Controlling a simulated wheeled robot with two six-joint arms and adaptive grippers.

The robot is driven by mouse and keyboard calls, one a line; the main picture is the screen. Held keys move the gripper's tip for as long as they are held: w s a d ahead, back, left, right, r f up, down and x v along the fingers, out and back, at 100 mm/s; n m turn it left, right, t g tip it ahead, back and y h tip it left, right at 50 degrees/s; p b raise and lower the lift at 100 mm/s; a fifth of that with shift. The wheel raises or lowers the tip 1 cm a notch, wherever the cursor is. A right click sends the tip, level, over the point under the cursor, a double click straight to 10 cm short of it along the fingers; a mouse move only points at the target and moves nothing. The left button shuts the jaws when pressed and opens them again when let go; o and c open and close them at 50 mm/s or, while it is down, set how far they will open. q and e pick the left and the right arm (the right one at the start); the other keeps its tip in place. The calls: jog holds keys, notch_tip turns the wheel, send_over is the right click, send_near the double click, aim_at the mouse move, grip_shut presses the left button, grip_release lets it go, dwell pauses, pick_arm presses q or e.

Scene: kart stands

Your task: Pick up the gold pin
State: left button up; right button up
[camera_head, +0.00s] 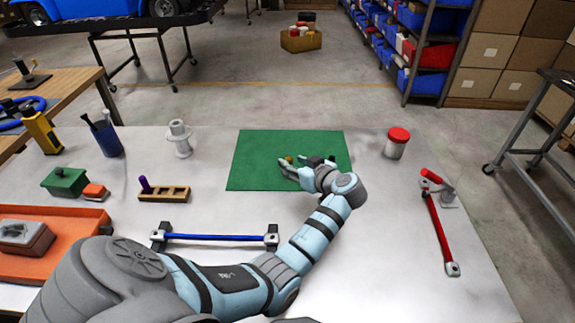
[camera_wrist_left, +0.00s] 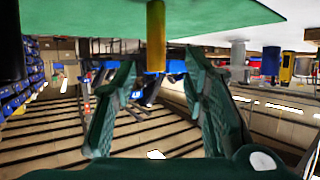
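The gold pin (camera_head: 289,159) is a small upright cylinder on the green mat (camera_head: 262,150). In the left wrist view, which is upside down, the pin (camera_wrist_left: 156,36) shows large and stands out from the mat (camera_wrist_left: 100,15). My left gripper (camera_head: 284,166) is low over the mat with its fingers pointing at the pin. In the left wrist view the two fingers of this gripper (camera_wrist_left: 160,65) are spread, with the pin's end in the gap between the tips and clear space on both sides. I see no contact. My right gripper is not in view.
A dark object (camera_head: 315,160) is on the mat close behind the gripper. A red-lidded jar (camera_head: 396,143), a red bar (camera_head: 440,230), a blue bar (camera_head: 215,237), a wooden block (camera_head: 165,194) with a purple peg and a white spool (camera_head: 179,139) surround the mat.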

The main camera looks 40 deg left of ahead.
aim_at(291, 161)
pick_arm(q)
jog(key=b+x, duration=0.1)
jog(key=x, duration=0.3)
jog(key=shift+w+a+f, duration=0.1)
jog(key=shift+w+a, duration=0.05)
jog(key=shift+w, duration=0.1)
jog(key=shift+s, duration=0.1)
jog(key=c, duration=0.6)
jog(key=shift+d, duration=0.25)
grip_shut()
jog(key=shift+r, duration=0.25)
